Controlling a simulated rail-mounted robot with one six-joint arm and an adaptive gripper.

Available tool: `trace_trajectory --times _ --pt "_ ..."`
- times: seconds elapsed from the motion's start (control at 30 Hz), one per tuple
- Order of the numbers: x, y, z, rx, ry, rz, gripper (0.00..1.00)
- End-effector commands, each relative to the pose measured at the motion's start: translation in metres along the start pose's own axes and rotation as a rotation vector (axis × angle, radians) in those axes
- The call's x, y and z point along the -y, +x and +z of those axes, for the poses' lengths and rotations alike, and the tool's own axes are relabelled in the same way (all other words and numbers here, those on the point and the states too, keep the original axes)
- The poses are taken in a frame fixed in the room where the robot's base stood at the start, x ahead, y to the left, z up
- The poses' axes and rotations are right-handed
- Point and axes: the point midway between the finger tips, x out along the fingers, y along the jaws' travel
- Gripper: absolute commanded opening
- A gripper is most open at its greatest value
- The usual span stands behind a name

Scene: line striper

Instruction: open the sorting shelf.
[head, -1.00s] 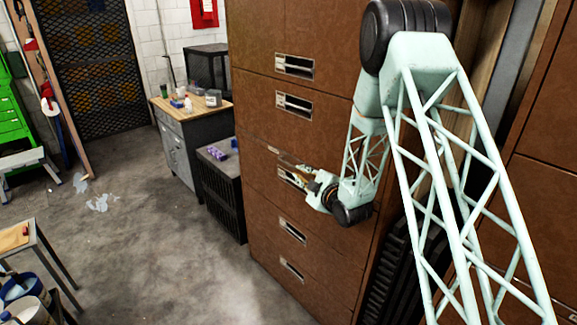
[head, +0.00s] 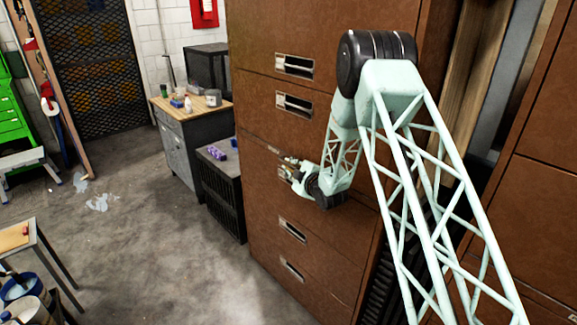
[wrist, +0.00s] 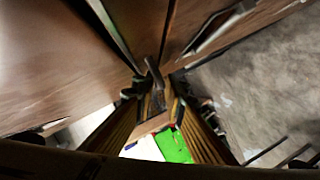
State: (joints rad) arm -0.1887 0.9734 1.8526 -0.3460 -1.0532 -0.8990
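The sorting shelf (head: 262,105) is a tall brown cabinet of stacked drawers with metal recessed handles, in the middle of the head view. My gripper (head: 290,166) is at the third handle from the top (head: 283,173), seen small and from the side. My arm comes to it from the right. The gripper partly hides this handle, so its grip there is unclear. The wrist view shows large brown panels (wrist: 60,65) close up and a dark part at the centre, with yellowish-brown sides below. Whether the fingers are closed on the handle cannot be told.
A grey workbench (head: 190,110) with small items stands left of the shelf, beside a low black crate-like cabinet (head: 222,180). Concrete floor (head: 170,250) in front of the shelf is clear. A small table (head: 35,240) and paint buckets stand at lower left.

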Motion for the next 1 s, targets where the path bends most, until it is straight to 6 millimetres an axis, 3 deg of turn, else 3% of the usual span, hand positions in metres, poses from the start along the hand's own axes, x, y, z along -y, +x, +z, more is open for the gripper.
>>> trace_trajectory --times 0.43,0.6,1.0 --pt "-0.0003 0.0059 -0.0005 0.000 0.000 0.000 0.11" --pt "-0.0003 0.0058 -0.0004 0.000 0.000 0.000 0.00" --pt "0.0034 0.0078 -0.0053 -0.001 0.000 0.000 0.00"
